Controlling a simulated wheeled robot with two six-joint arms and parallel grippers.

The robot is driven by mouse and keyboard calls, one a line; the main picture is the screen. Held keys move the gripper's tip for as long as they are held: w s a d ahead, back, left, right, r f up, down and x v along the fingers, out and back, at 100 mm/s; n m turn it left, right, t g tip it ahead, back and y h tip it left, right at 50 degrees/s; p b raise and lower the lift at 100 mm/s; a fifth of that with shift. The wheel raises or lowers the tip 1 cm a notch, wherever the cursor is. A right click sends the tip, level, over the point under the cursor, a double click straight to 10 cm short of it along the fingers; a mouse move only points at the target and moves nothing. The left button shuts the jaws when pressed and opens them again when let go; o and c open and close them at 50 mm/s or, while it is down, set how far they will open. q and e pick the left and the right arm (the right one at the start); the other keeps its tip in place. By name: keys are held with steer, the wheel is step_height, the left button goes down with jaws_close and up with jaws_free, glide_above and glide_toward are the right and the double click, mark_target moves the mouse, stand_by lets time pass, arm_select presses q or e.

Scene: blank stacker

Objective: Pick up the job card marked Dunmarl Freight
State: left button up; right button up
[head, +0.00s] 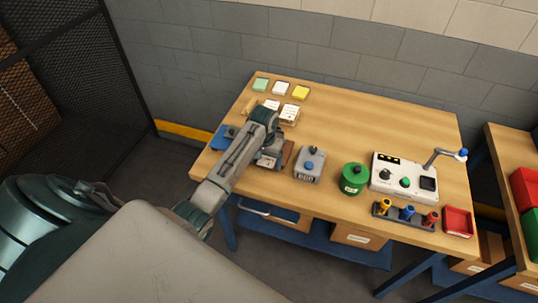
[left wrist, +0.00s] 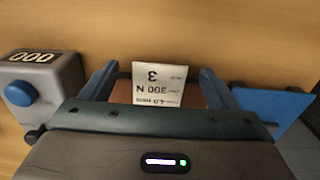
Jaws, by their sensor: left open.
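My left gripper (head: 268,163) is over the left part of the wooden table, and its arm hides much of what lies under it. In the left wrist view the gripper (left wrist: 158,72) is open, with a white printed card (left wrist: 158,84) between its fingers and clear of both. The card lies on a brown base (left wrist: 203,95).
A grey counter box with a blue knob (head: 309,163) stands close right of the gripper. A blue piece (left wrist: 272,108) lies on the other side. Further right are a green can (head: 354,178), a white control panel (head: 403,178) and a red tray (head: 458,221). Note pads (head: 281,88) lie behind.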

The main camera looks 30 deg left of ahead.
arm_select(q)
steer(key=shift+f, duration=0.25)
stand_by(0.4)
steer(key=c, duration=1.1)
